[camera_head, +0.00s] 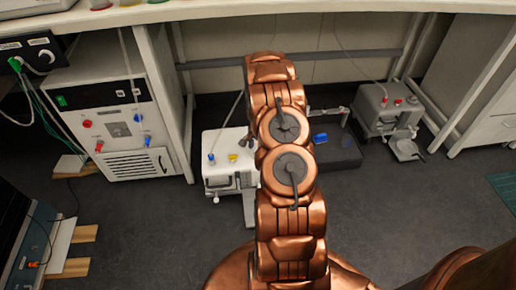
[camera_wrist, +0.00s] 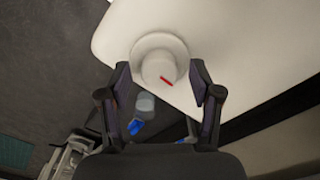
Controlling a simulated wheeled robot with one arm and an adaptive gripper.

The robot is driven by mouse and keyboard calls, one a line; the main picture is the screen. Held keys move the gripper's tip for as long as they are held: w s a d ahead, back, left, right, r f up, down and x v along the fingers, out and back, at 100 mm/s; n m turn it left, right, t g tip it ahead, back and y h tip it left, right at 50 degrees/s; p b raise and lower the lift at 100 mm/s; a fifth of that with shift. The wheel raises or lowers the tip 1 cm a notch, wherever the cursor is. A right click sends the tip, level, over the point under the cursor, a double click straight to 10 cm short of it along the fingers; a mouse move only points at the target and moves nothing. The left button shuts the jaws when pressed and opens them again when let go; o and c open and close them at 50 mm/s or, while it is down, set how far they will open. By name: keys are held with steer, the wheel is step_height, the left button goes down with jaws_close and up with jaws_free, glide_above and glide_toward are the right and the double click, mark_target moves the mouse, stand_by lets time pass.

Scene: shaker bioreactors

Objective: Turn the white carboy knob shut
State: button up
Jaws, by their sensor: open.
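The white knob (camera_wrist: 153,57) is round, with a short slanting red mark on its face. It sits on a broad white body (camera_wrist: 245,45), apparently the carboy, in the wrist view. My gripper (camera_wrist: 160,75) is open, one finger on each side of the knob's lower part, with gaps showing; I cannot tell how far the fingertips are from it in depth. In the head view my copper arm hides the gripper and knob.
A dark box (camera_head: 338,155) with a blue part lies right of the arm. A grey unit (camera_head: 385,105) with red fittings stands farther right. A white cabinet with knobs (camera_head: 118,125) stands at left under the bench (camera_head: 200,12). The floor (camera_head: 150,220) in front is mostly clear.

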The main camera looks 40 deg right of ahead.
steer(key=shift+r, duration=0.1)
step_height(320, 180, up, 12)
stand_by(0.6)
stand_by(0.4)
steer(key=s+a+r+n+p, duration=0.3)
steer(key=a+r+p, duration=0.2)
steer(key=a+r, duration=0.5)
steer(key=s+a+r+n+p, duration=0.2)
steer(key=a+r+p, duration=0.35)
steer(key=r, duration=0.75)
steer(key=s+a+r+n+p, duration=0.3)
steer(key=a+r+p, duration=0.2)
steer(key=a+r, duration=0.5)
steer(key=s+a+r+n+g+p, duration=0.1)
steer(key=s+a+r+n+p, duration=0.3)
steer(key=s+r, duration=0.6)
steer(key=s+a+r+n+p, duration=0.4)
steer(key=s+a+r+p, duration=0.3)
steer(key=s+r+p, duration=0.3)
steer(key=shift+s+a+r+n+g, duration=0.35)
steer(key=shift+s+r, duration=0.35)
steer(key=shift+s, duration=0.5)
